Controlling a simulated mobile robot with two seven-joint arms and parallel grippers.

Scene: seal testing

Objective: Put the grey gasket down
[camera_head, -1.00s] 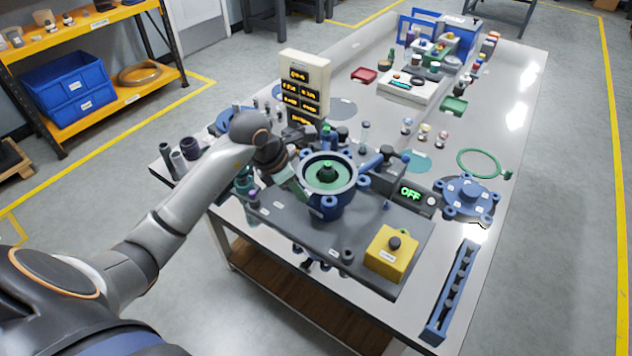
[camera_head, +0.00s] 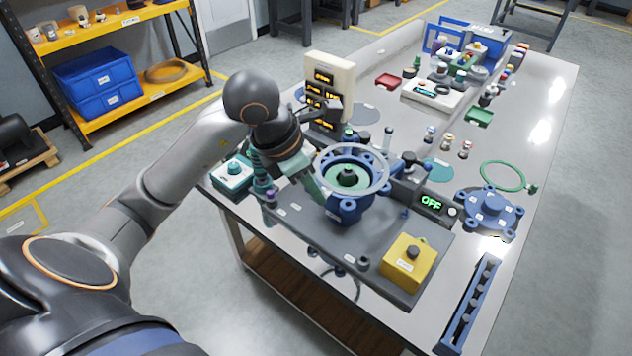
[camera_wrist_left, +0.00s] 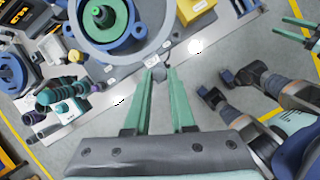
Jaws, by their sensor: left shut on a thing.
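The grey gasket (camera_head: 384,179) is a wide, pale ring at the top of the blue test vessel (camera_head: 350,210), around its green inner part (camera_head: 348,179). I cannot tell whether it touches the vessel's rim. My left gripper (camera_head: 322,197) is shut on the gasket's near left edge, its green fingers tilted. In the left wrist view the gasket (camera_wrist_left: 158,40) circles the vessel's opening, and the fingertips of the left gripper (camera_wrist_left: 160,72) meet its edge. Green fingers of my right gripper (camera_wrist_left: 293,29) show at the upper right, apart and empty.
The yellow button box (camera_head: 405,263), the OFF display (camera_head: 431,202) and a blue flanged cover (camera_head: 487,208) stand close on the right. A green ring (camera_head: 503,176) lies behind the cover. The display tower (camera_head: 330,85) stands behind the vessel. A teal box (camera_head: 232,176) is left.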

